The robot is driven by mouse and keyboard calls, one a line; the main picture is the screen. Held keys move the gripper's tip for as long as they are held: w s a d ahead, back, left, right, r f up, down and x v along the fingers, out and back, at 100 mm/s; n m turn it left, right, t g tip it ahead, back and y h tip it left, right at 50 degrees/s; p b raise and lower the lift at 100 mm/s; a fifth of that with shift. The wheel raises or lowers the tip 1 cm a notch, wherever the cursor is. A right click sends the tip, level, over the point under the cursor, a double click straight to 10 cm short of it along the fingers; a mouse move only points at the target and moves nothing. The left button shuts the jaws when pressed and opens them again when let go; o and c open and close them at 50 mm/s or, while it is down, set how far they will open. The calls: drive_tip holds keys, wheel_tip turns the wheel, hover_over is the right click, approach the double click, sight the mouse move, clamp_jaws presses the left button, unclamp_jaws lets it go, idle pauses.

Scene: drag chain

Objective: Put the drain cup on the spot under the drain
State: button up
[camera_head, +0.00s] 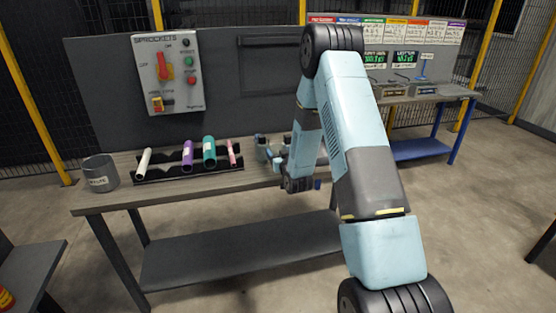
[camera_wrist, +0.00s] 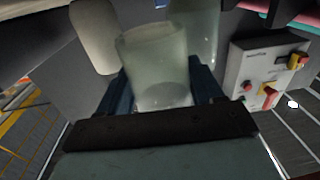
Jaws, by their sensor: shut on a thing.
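My gripper (camera_head: 277,158) is low over the right part of the workbench, partly hidden behind my arm in the head view. In the wrist view my gripper (camera_wrist: 155,85) has its dark blue fingers on both sides of a pale translucent cup (camera_wrist: 153,62), shut on it. The cup looks empty and its rim points away from the wrist. In the head view I cannot clearly make out the held cup, nor whether it touches the bench. I cannot pick out the drain or the spot under it.
The workbench (camera_head: 210,190) carries a labelled grey container (camera_head: 100,172) at left and a black rack (camera_head: 165,173) with white, purple, teal and pink tubes. A control panel (camera_head: 170,75) hangs behind. In the wrist view another translucent vessel (camera_wrist: 197,25) and a pale rounded object (camera_wrist: 95,35) stand close by.

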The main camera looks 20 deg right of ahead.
drive_tip(key=shift+f, duration=1.55)
drive_tip(key=o, duration=1)
drive_tip(key=shift+o, duration=0.2)
